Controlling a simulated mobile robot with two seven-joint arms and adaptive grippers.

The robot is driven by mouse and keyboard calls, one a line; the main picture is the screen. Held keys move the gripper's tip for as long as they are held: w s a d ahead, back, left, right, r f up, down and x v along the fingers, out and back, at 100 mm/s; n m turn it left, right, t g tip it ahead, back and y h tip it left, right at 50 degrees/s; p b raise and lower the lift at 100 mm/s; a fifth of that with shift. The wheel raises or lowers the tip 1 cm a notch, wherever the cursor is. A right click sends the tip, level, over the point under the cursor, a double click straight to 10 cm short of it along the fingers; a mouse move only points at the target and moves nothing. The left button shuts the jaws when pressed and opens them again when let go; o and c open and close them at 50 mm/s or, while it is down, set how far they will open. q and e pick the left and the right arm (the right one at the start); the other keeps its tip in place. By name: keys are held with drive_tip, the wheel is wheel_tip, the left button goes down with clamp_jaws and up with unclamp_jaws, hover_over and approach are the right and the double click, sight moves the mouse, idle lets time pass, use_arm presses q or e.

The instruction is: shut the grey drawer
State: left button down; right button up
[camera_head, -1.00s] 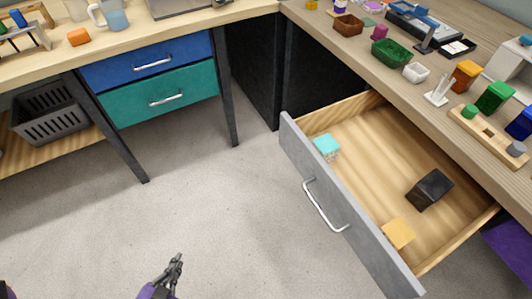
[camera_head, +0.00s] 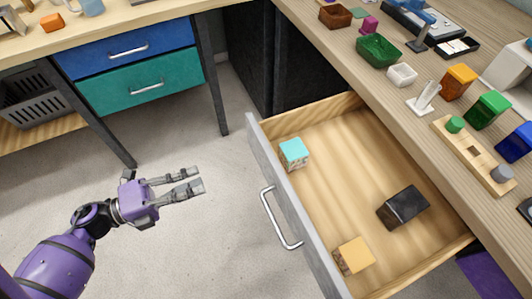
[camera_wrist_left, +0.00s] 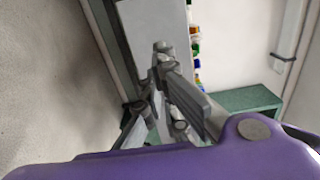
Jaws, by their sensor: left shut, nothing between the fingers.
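The grey drawer (camera_head: 283,200) stands pulled far out from under the right-hand worktop, with a silver bar handle (camera_head: 270,215) on its front. Inside lie a turquoise-topped block (camera_head: 293,153), a black block (camera_head: 403,208) and a yellow-orange block (camera_head: 353,255). My left gripper (camera_head: 198,181) is shut and empty, to the left of the drawer front with a clear gap, its fingers pointing right toward it. In the left wrist view, its fingers (camera_wrist_left: 165,60) show before a pale grey panel that I cannot identify for sure. My right gripper is not in view.
A desk with a blue drawer (camera_head: 125,48) and a teal drawer (camera_head: 140,84), both shut, stands at the back left. The right worktop holds a green bin (camera_head: 378,50), a wooden peg board (camera_head: 470,155) and several small boxes. The floor before the grey drawer is clear.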

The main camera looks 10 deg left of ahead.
use_arm(q)
drive_tip(key=p, duration=0.2)
approach(301, 143)
drive_tip(key=v, duration=0.4)
drive_tip(key=shift+w+a+f, duration=0.2)
drive_tip(key=shift+a+f, duration=0.05)
drive_tip(key=shift+f, duration=0.15)
drive_tip(key=shift+d, duration=0.1)
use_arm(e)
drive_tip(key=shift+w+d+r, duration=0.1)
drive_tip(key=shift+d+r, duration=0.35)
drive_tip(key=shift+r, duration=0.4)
use_arm(q)
drive_tip(key=shift+w+d, duration=0.1)
drive_tip(key=x, duration=1.6)
drive_tip(key=shift+w+d, duration=0.1)
drive_tip(key=shift+d, duration=0.1)
drive_tip(key=b+x, duration=0.3)
drive_tip(key=x, duration=1.1)
drive_tip(key=shift+w+d, duration=0.15)
drive_tip(key=shift+d, duration=0.05)
drive_tip(key=shift+w+d+b, duration=0.3)
drive_tip(key=shift+w+d, duration=0.05)
drive_tip(key=shift+d, duration=0.25)
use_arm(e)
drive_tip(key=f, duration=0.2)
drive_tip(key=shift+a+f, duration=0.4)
